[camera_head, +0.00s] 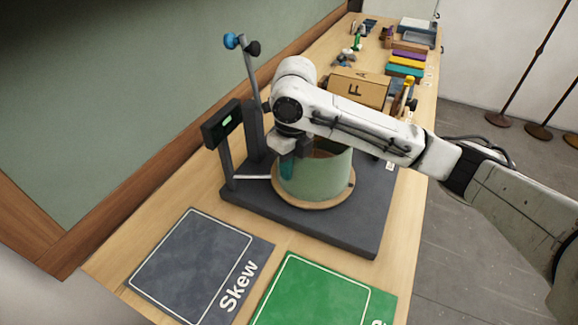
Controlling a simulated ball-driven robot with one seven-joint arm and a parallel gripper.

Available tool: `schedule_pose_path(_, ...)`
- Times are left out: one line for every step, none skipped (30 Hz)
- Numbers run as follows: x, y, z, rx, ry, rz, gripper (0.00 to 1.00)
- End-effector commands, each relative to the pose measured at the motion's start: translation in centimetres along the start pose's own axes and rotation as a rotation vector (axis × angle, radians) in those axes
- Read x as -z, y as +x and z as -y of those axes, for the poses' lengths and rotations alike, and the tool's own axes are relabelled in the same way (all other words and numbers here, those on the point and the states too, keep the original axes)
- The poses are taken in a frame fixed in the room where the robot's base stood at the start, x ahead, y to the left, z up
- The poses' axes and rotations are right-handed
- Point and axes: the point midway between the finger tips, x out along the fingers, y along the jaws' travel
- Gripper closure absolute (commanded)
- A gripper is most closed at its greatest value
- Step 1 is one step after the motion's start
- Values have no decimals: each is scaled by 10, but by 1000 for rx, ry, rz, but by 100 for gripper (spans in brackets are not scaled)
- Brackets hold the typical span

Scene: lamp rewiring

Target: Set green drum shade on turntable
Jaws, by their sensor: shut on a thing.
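The green drum shade (321,178) is a pale green open cylinder in the middle of the head view. It stands upright over the round wooden turntable (306,202), whose rim shows below it. Whether its lower edge touches the turntable all round I cannot tell. My gripper (287,167) points down at the shade's near left wall and is shut on it. A darker green patch shows at the fingers. My wrist and arm cover the shade's far left rim and part of its top.
The turntable sits on a dark base plate (350,232) with a display box (221,123) and a post with blue and black knobs (249,70). A grey "Skew" mat (195,265) and a green mat (320,293) lie in front.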

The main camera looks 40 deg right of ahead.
Motion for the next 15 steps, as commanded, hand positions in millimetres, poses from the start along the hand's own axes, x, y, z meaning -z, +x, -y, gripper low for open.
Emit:
schedule_pose_path(0, 1, 0, 0, 0, 0, 100)
schedule_pose_path(0, 1, 0, 0, 0, 0, 100)
schedule_pose_path(0, 1, 0, 0, 0, 0, 100)
schedule_pose_path(0, 2, 0, 0, 0, 0, 100)
schedule_pose_path(0, 2, 0, 0, 0, 0, 100)
schedule_pose_path(0, 2, 0, 0, 0, 0, 100)
schedule_pose_path(0, 3, 0, 0, 0, 0, 100)
schedule_pose_path(0, 3, 0, 0, 0, 0, 100)
schedule_pose_path(0, 3, 0, 0, 0, 0, 92)
schedule_pose_path(0, 2, 0, 0, 0, 0, 89)
schedule_pose_path(0, 2, 0, 0, 0, 0, 86)
schedule_pose_path(0, 2, 0, 0, 0, 0, 82)
schedule_pose_path(0, 2, 0, 0, 0, 0, 79)
schedule_pose_path(0, 2, 0, 0, 0, 0, 76)
schedule_pose_path(0, 2, 0, 0, 0, 0, 72)
